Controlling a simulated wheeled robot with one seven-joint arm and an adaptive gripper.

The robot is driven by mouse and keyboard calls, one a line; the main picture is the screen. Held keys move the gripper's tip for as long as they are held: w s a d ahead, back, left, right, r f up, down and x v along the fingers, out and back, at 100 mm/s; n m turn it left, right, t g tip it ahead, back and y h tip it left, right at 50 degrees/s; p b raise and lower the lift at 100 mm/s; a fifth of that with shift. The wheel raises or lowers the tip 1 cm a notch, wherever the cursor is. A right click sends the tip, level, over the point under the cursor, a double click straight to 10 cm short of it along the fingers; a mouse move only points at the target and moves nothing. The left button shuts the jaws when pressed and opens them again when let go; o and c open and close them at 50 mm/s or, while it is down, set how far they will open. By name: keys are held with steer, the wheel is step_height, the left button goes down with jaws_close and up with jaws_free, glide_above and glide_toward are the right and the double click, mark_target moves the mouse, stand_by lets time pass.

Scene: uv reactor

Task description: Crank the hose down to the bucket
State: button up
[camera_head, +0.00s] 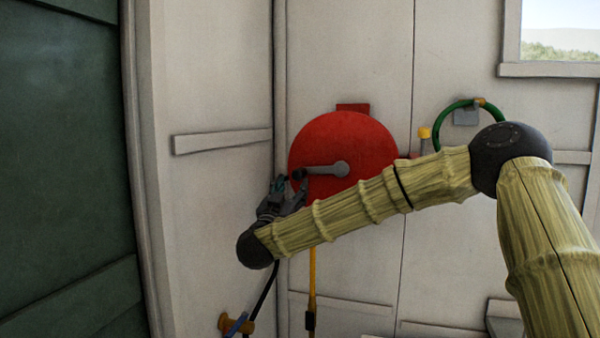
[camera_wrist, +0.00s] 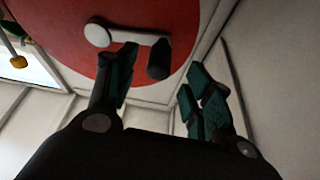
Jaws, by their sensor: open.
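A round red hose reel (camera_head: 345,140) is mounted on the pale wall. Its grey crank arm (camera_head: 325,170) points left from the hub and ends in a dark handle (camera_head: 299,174). The handle also shows in the wrist view (camera_wrist: 158,62). My gripper (camera_head: 292,186) is open at the handle. In the wrist view its fingertips (camera_wrist: 160,72) stand apart on either side of the handle; contact cannot be told. A yellow hose (camera_head: 312,270) hangs straight down below the reel with a black end piece (camera_head: 310,320). No bucket is seen.
A yellow and blue valve (camera_head: 236,324) sits low on the wall, left of the hose. A green hose loop (camera_head: 440,122) hangs at the right, partly behind my arm. A wall corner and a ledge (camera_head: 222,140) are close left of my gripper. A dark green panel (camera_head: 65,160) fills the far left.

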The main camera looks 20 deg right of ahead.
mark_target(300, 174)
steer(key=shift+p+x, duration=1.3)
steer(key=shift+x, duration=2.25)
steer(key=shift+c, duration=0.3)
jaws_close()
